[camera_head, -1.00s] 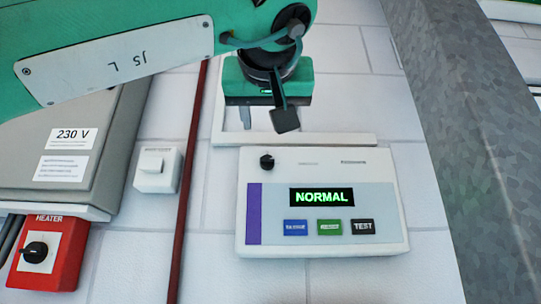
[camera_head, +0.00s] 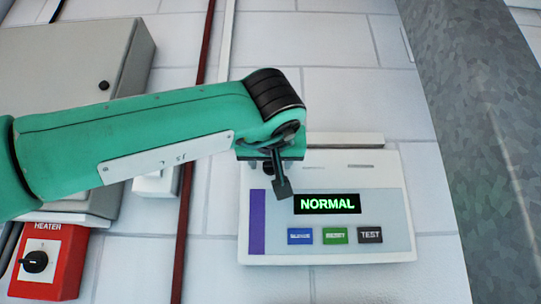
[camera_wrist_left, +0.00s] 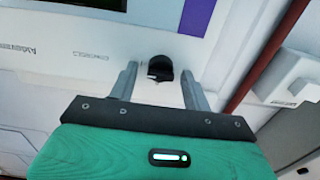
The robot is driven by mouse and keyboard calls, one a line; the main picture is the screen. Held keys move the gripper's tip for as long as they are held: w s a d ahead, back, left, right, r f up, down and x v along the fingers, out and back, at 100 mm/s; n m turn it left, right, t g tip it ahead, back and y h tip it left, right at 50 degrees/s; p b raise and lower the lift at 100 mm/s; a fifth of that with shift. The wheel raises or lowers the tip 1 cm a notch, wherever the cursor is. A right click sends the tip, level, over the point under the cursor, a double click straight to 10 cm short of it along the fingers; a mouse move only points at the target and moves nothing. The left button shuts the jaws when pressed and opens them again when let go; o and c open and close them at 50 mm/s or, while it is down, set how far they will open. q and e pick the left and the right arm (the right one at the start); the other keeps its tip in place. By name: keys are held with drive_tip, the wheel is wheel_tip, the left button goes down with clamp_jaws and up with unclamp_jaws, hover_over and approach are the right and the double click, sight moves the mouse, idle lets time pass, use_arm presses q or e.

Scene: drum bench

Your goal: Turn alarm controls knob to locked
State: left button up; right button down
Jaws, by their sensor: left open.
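The alarm controls panel (camera_head: 257,222) is a white wall box with a purple stripe, a display (camera_head: 327,204) reading NORMAL in green, and blue, green and black buttons. Its small black knob (camera_wrist_left: 160,68) shows clearly in the left wrist view; in the head view my gripper mostly covers it. My left gripper (camera_head: 270,158) is at the panel's upper left corner. In the left wrist view my left gripper (camera_wrist_left: 159,72) is open, with one finger on each side of the knob and visible gaps between. Faint labels beside the knob are unreadable. My right gripper is not in view.
A red HEATER box (camera_head: 48,262) with a black knob and a grey cabinet (camera_head: 70,65) are on the left. A dark red pipe (camera_head: 186,230) runs down the wall left of the panel. A grey pillar (camera_head: 480,130) stands to the right.

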use_arm(q)
drive_tip(key=c, duration=0.9)
drive_tip(key=shift+c, duration=0.2)
